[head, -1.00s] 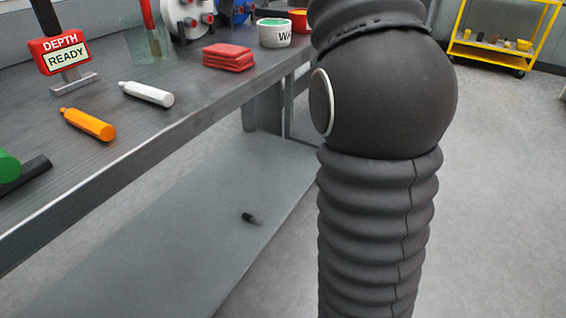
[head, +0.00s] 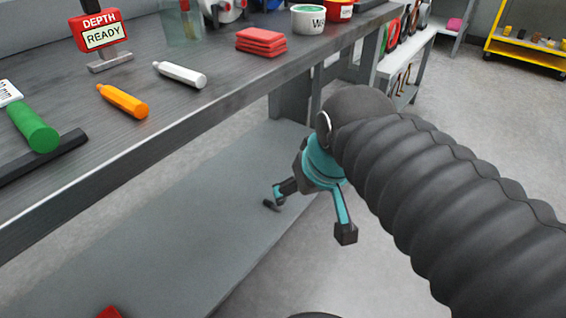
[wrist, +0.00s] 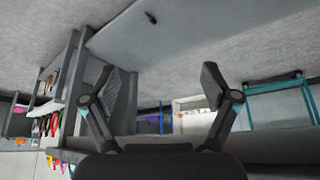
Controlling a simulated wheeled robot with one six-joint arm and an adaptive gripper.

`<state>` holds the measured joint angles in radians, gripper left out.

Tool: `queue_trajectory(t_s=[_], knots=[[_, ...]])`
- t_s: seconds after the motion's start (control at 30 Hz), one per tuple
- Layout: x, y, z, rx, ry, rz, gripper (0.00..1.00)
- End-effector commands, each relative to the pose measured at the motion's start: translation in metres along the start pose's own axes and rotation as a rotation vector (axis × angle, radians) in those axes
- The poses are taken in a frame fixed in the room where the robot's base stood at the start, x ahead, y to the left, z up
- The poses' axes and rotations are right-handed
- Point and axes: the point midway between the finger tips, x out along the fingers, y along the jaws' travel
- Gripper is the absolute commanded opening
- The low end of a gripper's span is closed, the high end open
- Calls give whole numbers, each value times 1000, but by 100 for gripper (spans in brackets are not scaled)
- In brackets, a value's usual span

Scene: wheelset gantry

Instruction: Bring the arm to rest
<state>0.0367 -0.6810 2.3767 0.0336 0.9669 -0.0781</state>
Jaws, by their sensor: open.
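My gripper (head: 312,214) hangs off the side of the workbench, beyond the bench's front edge and over the lower shelf's right edge in the picture. Its teal and black fingers are spread wide with nothing between them. My dark, ribbed arm runs from it to the lower right. The wrist view also shows my gripper (wrist: 158,88) with both fingers apart and empty.
The workbench (head: 190,110) carries a red depth sign (head: 100,30), white (head: 180,74) and orange (head: 122,101) markers, a green cylinder (head: 35,130) and red cloths (head: 261,42). Floor right is open.

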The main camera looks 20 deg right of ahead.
Motion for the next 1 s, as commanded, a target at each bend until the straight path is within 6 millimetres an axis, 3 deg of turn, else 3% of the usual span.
queue_trajectory(t_s=[0.1, 0.23, 1.0], knots=[[15, 0, 26, 18, 9, 8, 87], [22, -4, 36, 26, 13, 11, 87], [22, -4, 36, 26, 12, 11, 87]])
